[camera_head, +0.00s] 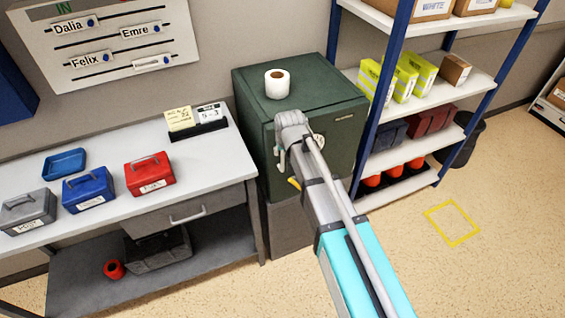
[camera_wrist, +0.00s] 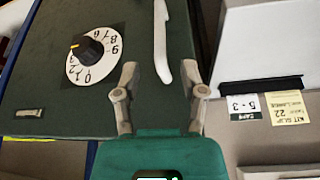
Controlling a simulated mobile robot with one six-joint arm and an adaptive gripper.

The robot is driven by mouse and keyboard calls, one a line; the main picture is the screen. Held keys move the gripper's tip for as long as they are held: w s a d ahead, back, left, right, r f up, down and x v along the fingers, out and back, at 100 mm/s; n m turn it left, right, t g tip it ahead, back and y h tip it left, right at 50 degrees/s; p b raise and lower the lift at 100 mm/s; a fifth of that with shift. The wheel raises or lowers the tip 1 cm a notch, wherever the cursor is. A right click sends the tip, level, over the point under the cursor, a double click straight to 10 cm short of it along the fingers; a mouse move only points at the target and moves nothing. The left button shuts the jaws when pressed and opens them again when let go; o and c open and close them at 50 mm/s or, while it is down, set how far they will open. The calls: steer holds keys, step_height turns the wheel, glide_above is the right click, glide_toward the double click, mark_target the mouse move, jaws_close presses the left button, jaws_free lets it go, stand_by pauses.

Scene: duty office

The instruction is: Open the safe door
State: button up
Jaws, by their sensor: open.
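The dark green safe (camera_head: 345,165) stands beside the desk, its door shut. In the wrist view, which is upside down, the door (camera_wrist: 40,85) bears a white numbered dial (camera_wrist: 76,70) with a black knob and yellow pointer. The number it marks is unclear. A long white handle (camera_wrist: 160,35) lies beside the dial. My gripper (camera_wrist: 160,75) is open and empty in front of the door. The handle's near end shows between the fingertips; I cannot tell whether they touch. In the head view my arm hides part of the door, and the fingers cannot be made out.
A paper roll (camera_head: 277,84) stands on the safe. The desk (camera_head: 215,165) at left holds cash boxes and a card stand (camera_head: 198,125); the wrist view shows its cards (camera_wrist: 283,107). A blue-framed shelf (camera_head: 430,120) stands close at right. The front floor is clear.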

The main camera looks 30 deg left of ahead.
mark_target(283, 156)
steer(key=shift+b+x, duration=3)
steer(key=shift+x, duration=0.55)
jaws_close()
